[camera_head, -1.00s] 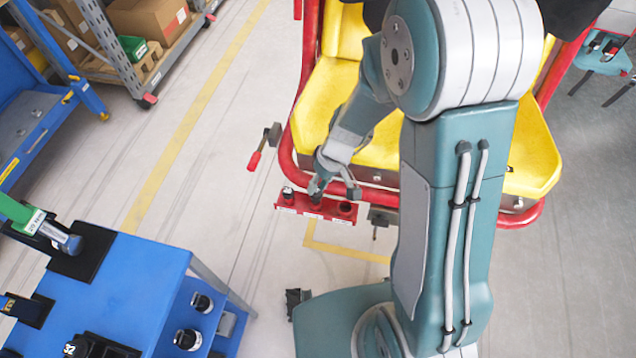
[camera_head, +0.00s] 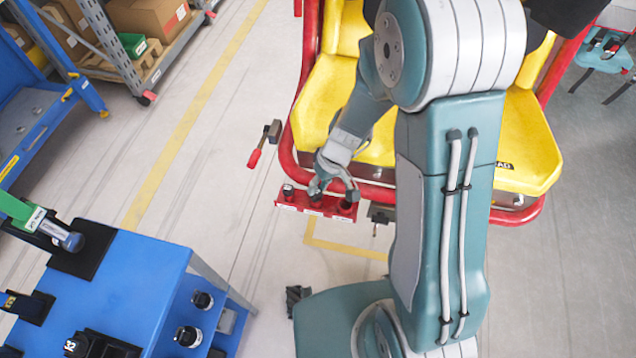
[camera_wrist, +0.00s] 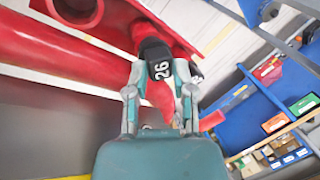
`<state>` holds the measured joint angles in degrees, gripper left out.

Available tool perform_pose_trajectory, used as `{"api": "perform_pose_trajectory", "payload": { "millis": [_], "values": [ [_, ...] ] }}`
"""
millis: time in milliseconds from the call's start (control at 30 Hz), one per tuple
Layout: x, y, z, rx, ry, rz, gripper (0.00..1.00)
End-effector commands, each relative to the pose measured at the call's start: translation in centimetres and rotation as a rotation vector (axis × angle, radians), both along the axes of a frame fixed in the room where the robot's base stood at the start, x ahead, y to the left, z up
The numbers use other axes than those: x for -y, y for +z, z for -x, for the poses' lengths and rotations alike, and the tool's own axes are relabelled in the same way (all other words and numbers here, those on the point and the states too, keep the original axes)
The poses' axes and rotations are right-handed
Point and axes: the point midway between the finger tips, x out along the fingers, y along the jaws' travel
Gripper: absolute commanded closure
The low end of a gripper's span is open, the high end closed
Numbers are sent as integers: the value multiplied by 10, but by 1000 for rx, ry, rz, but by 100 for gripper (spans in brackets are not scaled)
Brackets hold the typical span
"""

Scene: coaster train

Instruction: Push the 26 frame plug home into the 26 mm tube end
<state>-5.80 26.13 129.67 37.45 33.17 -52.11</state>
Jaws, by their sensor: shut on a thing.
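The black frame plug (camera_wrist: 157,62) with a white "26" sits between my gripper's two fingers in the wrist view. My gripper (camera_wrist: 159,80) is shut on it; it also shows in the head view (camera_head: 330,186), above the red tube bracket (camera_head: 312,208). In the wrist view the plug's far end meets the red bracket (camera_wrist: 182,42) around its middle tube end. How deep it sits cannot be told. An open, empty tube end (camera_wrist: 78,8) shows at the upper left of the wrist view. A dark round piece (camera_head: 288,191) is at the bracket's left end.
The red and yellow coaster seat (camera_head: 375,150) is right behind the bracket. A red-handled lever (camera_head: 256,157) is to its left. A blue table (camera_head: 130,285) with black holders stands at the lower left. The floor between table and seat is mostly clear.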

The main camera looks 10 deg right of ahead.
Motion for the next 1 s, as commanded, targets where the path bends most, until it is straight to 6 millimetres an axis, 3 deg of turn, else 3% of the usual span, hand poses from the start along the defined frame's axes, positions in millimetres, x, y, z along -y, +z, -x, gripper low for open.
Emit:
{"api": "perform_pose_trajectory", "payload": {
  "millis": [833,867,900,933,1000],
  "values": [
    [0,-15,0,-1,0,0,100],
    [0,-15,0,0,1,0,60],
    [0,-15,0,0,1,0,42],
    [0,-15,0,0,1,0,28],
    [0,-14,0,0,0,0,28]
  ]
}}
